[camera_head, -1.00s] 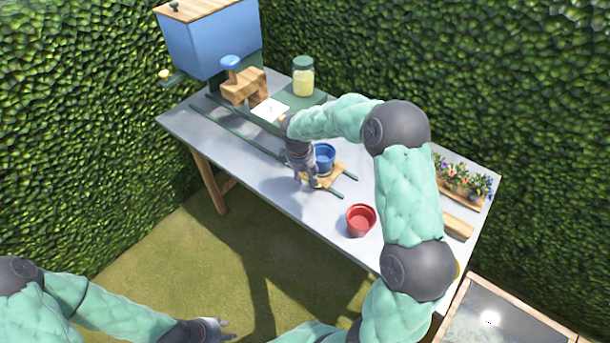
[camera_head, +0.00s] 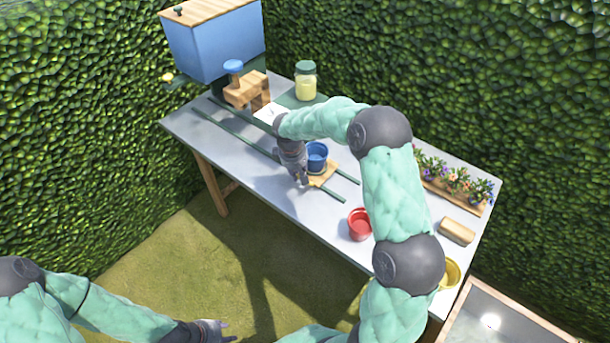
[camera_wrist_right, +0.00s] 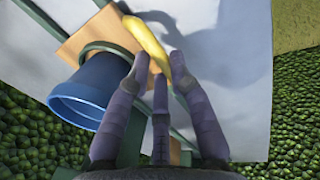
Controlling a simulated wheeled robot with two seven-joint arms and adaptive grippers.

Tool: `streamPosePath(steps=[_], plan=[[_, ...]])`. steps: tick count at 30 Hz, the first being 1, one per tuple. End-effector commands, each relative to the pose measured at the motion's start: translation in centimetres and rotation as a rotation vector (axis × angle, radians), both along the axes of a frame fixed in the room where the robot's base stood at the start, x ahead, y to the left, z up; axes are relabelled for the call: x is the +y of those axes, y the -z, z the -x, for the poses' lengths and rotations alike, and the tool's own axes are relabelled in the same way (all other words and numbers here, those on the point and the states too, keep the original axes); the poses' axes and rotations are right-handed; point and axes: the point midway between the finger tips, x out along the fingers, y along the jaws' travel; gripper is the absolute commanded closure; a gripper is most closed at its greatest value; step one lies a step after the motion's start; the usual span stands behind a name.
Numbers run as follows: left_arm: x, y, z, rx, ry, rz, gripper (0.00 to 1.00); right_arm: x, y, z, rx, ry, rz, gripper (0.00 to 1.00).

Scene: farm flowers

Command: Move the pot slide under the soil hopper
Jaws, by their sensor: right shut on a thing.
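The pot slide, a wooden plate (camera_head: 327,176), sits on two green rails (camera_head: 233,134) on the table and carries a blue pot (camera_head: 317,151). My right gripper (camera_head: 300,180) is at the slide's near side. In the right wrist view its fingers (camera_wrist_right: 161,68) are shut on the slide's yellow handle (camera_wrist_right: 146,38), beside the blue pot (camera_wrist_right: 86,92). The soil hopper, a blue box with a wooden lid (camera_head: 215,43), stands at the table's far left end, beyond the other end of the rails. My left gripper (camera_head: 222,331) is low at the bottom, away from the table; its jaw is unclear.
A wooden block piece with a blue knob (camera_head: 246,90) and a jar with a green lid (camera_head: 305,82) stand near the hopper. A red pot (camera_head: 359,224), a flower tray (camera_head: 452,181) and a yellow pot (camera_head: 452,273) are to the right. The rails between slide and hopper look clear.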

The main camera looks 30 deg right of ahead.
Motion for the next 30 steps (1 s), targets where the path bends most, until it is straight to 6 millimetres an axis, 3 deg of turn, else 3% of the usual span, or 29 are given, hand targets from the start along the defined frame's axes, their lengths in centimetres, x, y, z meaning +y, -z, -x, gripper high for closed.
streamPosePath(steps=[4,13,14,15,16,26,30], plan=[[0.0,-0.2,0.0,0.000,0.000,0.000,0.60,0.4,0.0,-1.0,-0.001,0.001,0.000,1.00],[0.0,-0.2,0.0,0.000,0.000,0.000,0.60,0.4,0.0,-1.0,-0.002,0.001,-0.001,1.00],[0.0,-0.2,0.0,0.000,0.000,0.000,0.60,0.4,0.0,-1.0,-0.002,0.001,-0.001,0.70],[0.0,-0.2,0.0,0.000,0.000,0.000,0.60,0.4,0.0,-1.0,-0.001,0.001,0.000,0.58],[0.0,-0.2,0.0,0.000,0.000,0.000,0.60,0.4,0.0,-1.0,-0.001,0.001,0.000,0.54],[0.0,-0.2,0.0,0.000,0.000,0.000,0.60,0.4,-0.1,-1.0,-0.001,0.001,0.000,0.54],[0.0,-0.2,0.0,0.000,0.000,0.000,0.60,0.6,-1.1,-1.0,-0.002,0.001,0.000,0.54]])
